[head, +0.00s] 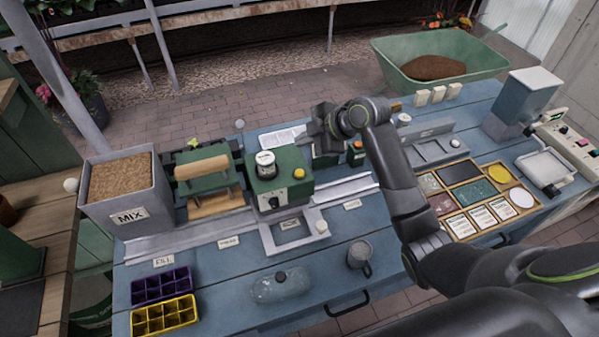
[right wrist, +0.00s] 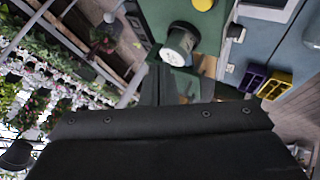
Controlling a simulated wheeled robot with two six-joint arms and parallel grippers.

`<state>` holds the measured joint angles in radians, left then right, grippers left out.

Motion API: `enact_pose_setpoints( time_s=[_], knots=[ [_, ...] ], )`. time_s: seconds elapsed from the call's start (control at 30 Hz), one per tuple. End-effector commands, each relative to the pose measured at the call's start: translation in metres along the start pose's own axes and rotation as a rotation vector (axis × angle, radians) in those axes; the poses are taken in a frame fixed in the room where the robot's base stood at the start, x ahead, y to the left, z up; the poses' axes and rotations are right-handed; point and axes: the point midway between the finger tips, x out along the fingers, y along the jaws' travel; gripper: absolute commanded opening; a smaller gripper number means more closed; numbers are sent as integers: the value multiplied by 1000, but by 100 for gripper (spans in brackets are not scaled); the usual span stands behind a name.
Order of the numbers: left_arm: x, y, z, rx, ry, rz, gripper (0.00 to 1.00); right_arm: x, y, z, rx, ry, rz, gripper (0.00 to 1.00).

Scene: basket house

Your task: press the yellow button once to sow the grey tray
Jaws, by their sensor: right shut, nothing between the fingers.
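The yellow button (head: 300,172) sits on top of the green seeder machine (head: 297,188), to the right of a dark jar with a white lid (head: 266,163). The button (right wrist: 203,4) also shows at the top edge of the right wrist view, beyond the jar (right wrist: 180,45). My right gripper (head: 318,122) is shut and empty, above and behind the machine and apart from the button. I cannot pick out a grey tray for certain; a grey square frame (head: 268,238) lies in front of the machine. My left gripper is not in view.
A MIX bin (head: 157,190) and a green roller unit (head: 203,180) stand left on the blue bench. Purple (head: 162,285) and yellow (head: 164,316) cell trays, a clear bottle (head: 280,286) and a grey cup (head: 359,252) lie in front. Wooden sample boxes (head: 470,195) stand right.

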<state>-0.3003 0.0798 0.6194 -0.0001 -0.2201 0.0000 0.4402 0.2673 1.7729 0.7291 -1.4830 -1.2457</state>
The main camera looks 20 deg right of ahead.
Motion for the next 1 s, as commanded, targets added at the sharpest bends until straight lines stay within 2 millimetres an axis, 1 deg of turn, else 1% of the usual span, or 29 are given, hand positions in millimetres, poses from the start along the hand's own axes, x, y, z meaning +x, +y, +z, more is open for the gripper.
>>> enact_pose_setpoints(
  time_s=[0.03, 0.17, 0.4, 0.5, 0.7, 1.0],
  knots=[
    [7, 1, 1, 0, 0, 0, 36, 6, -4, 4, 1, 0, -1, 0],
    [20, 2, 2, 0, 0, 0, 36, 16, -12, 12, 2, 0, -1, 0],
    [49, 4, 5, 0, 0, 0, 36, 39, -28, 28, 1, 0, 0, 0],
    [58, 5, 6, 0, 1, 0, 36, 47, -35, 34, 2, 0, -1, 0],
    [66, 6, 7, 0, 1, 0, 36, 57, -41, 41, 1, 0, 0, 0],
    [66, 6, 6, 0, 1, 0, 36, 57, -42, 41, 1, 0, 0, 0]
  ],
)
